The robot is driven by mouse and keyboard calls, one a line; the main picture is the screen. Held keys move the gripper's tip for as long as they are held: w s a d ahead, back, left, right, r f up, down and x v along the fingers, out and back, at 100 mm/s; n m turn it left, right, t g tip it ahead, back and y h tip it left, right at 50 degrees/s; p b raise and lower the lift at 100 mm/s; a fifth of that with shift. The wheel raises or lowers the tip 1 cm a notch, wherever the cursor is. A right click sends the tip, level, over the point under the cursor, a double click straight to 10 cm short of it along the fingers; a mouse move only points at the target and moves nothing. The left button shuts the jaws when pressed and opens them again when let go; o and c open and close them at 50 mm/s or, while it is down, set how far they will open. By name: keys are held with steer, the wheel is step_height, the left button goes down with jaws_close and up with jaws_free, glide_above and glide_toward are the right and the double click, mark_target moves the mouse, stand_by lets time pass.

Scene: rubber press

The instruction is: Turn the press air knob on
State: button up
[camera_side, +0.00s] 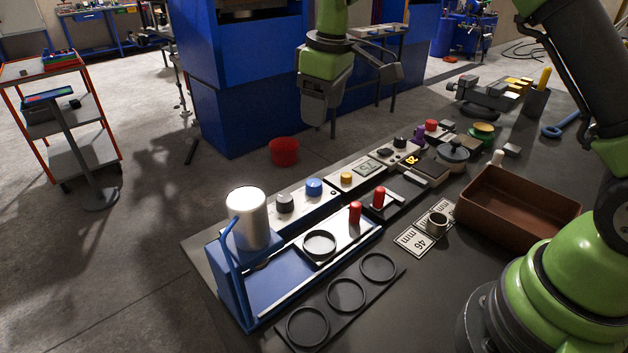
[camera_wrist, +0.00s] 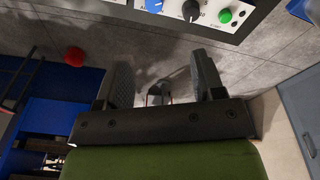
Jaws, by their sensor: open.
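A low control panel (camera_side: 300,201) stands on the table behind the blue press fixture. It carries a grey-black knob (camera_side: 285,202) and a blue knob (camera_side: 314,187). At the top edge of the wrist view a panel shows a blue knob (camera_wrist: 154,5), a black knob (camera_wrist: 191,10) and a green button (camera_wrist: 225,15). Blue lettering by the blue knob is cut off, so I cannot read which knob is the press air. My gripper (camera_side: 352,95) hangs in the air behind the table, apart from the panel. Its fingers (camera_wrist: 163,75) are open with nothing between them.
The press fixture with its white cylinder (camera_side: 247,218) stands at the table's near left. A yellow knob (camera_side: 346,178) and two red-handled tools (camera_side: 355,212) are beside the panel. A brown tray (camera_side: 520,207) lies right. A red bucket (camera_side: 284,151) is on the floor behind the table.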

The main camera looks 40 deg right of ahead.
steer(key=n+g, duration=0.1)
steer(key=n, duration=0.1)
glide_toward(314, 183)
steer(key=f, duration=0.9)
steer(key=shift+w+f, duration=0.3)
steer(key=c, duration=0.9)
